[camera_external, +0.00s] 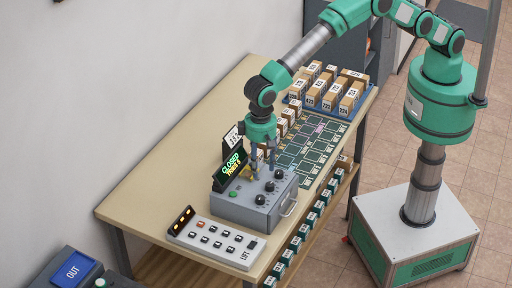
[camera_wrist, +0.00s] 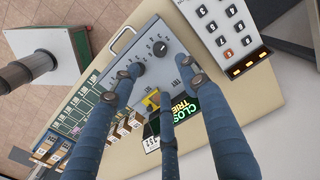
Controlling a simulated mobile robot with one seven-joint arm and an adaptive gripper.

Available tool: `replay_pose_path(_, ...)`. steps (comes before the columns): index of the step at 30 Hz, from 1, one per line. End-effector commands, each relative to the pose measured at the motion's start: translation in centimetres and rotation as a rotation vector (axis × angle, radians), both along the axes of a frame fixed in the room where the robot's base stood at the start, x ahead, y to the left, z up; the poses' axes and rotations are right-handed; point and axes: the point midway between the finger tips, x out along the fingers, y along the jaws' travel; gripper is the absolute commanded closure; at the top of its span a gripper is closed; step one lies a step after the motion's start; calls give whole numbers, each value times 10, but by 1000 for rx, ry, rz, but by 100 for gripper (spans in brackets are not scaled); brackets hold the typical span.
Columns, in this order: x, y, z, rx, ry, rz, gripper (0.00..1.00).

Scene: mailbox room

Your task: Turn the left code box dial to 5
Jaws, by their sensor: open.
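The grey code box (camera_external: 245,208) stands on the table. Its sloped top carries a row of three black dials: the near-left one (camera_external: 259,199), the middle one (camera_external: 269,186) and the far-right one (camera_external: 279,173). A green button and a dark display (camera_external: 230,170) with green text, reading CLOSED and a TRIES line, sit behind them. My gripper (camera_external: 263,168) is open and empty, pointing down over the back of the box. In the wrist view its fingers (camera_wrist: 156,80) spread over the box; one dial (camera_wrist: 159,48) shows clear between them, and one fingertip overlaps another. Dial settings are too small to read.
A white LIFT keypad panel (camera_external: 213,239) lies left of the box. A handle (camera_external: 289,208) sticks out of the box's front. Dark green mats (camera_external: 310,150) and a blue tray of numbered parcels (camera_external: 330,106) lie to the right. Numbered slots line the table's front edge.

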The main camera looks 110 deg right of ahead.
Motion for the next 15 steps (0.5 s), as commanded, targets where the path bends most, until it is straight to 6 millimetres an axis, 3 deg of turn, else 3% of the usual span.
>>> replay_pose_path(8,0,0,-5,0,1,0,55)
replay_pose_path(15,0,0,-25,-1,1,0,55)
